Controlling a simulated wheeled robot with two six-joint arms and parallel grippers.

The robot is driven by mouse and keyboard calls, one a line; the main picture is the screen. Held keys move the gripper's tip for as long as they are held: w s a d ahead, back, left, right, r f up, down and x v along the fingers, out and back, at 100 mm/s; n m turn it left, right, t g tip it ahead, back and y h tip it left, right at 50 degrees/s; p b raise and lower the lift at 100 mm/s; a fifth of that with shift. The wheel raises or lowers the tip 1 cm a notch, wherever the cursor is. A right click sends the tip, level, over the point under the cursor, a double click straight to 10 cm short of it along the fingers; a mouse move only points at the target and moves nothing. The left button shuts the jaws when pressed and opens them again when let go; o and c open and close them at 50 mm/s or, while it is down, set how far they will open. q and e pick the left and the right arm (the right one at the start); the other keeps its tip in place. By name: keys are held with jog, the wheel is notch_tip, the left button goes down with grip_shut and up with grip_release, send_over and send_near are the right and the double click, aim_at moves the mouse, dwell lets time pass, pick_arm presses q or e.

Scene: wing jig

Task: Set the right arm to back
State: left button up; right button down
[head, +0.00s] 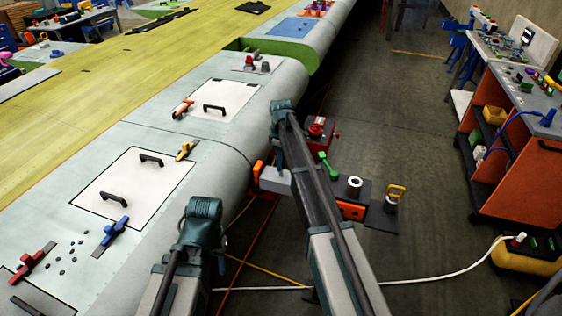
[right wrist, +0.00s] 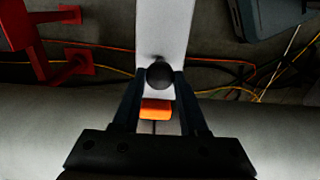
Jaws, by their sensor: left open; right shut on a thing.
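A pale bar (right wrist: 163,25) with a dark ball knob (right wrist: 159,75) runs away from me in the right wrist view. My right gripper (right wrist: 159,88) is shut on the knob, one finger on each side. An orange piece (right wrist: 156,109) shows between the fingers. In the head view the pale bar (head: 275,180) is beside the wing's rounded edge, with my right arm passing over part of it. My left gripper (head: 221,262) is low at the wing's edge, mostly behind its own arm; it is open and no held thing shows.
The pale wing (head: 165,235) fills the left, with handled panels and clamps on top. A red fixture (head: 318,130) and a green-handled clamp (head: 327,165) stand right of my right arm. Cables cross the floor.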

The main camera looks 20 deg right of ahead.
jog(key=s+d, duration=0.2)
jog(key=d, duration=0.1)
jog(key=s+d, duration=0.2)
jog(key=d, duration=0.1)
jog(key=s+d, duration=0.3)
jog(key=d, duration=0.1)
jog(key=shift+d, duration=0.2)
jog(key=c, duration=0.9)
grip_release()
jog(key=o, duration=0.5)
jog(key=shift+s+d, duration=0.1)
jog(key=shift+c, duration=0.2)
jog(key=shift+r, duration=0.1)
